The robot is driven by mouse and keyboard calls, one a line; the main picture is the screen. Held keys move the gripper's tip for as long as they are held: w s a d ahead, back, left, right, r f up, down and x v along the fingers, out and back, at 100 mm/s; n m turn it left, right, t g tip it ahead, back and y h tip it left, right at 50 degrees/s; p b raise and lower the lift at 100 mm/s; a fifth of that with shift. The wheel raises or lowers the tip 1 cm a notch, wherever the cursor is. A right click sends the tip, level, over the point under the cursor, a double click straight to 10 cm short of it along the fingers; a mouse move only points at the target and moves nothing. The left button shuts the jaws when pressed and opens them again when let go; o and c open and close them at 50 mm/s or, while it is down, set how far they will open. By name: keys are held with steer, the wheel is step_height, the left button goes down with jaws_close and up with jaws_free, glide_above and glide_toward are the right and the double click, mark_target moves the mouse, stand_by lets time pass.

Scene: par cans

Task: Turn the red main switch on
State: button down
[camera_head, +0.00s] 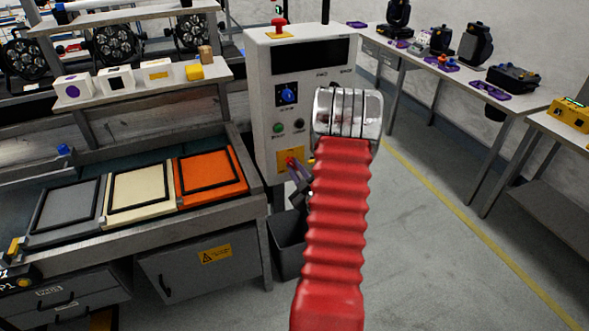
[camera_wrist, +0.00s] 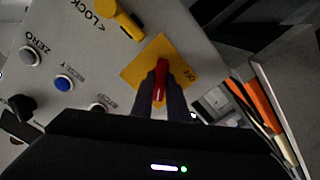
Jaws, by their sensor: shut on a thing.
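In the head view the switch (camera_head: 290,161) shows low on the cabinet front, partly hidden by my gripper (camera_head: 295,167). In the wrist view my gripper (camera_wrist: 162,74) has its two dark fingers on either side of the red handle, shut on it. My red-sleeved arm covers the cabinet's right lower side.
A yellow lever (camera_wrist: 120,20) is near the switch. A dark bin (camera_head: 287,250) stands below. Floor at right is clear.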

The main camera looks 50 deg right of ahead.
steer(key=m, duration=0.4)
steer(key=shift+a+f+m, duration=0.1)
steer(key=shift+f+m, duration=0.2)
steer(key=shift+m, duration=1.6)
steer(key=c, duration=2)
jaws_free()
steer(key=shift+o, duration=1.4)
steer(key=shift+r, duration=0.15)
steer(key=shift+s, duration=0.15)
steer(key=v, duration=1.3)
steer(key=shift+s+a, duration=0.15)
steer(key=shift+s, duration=0.05)
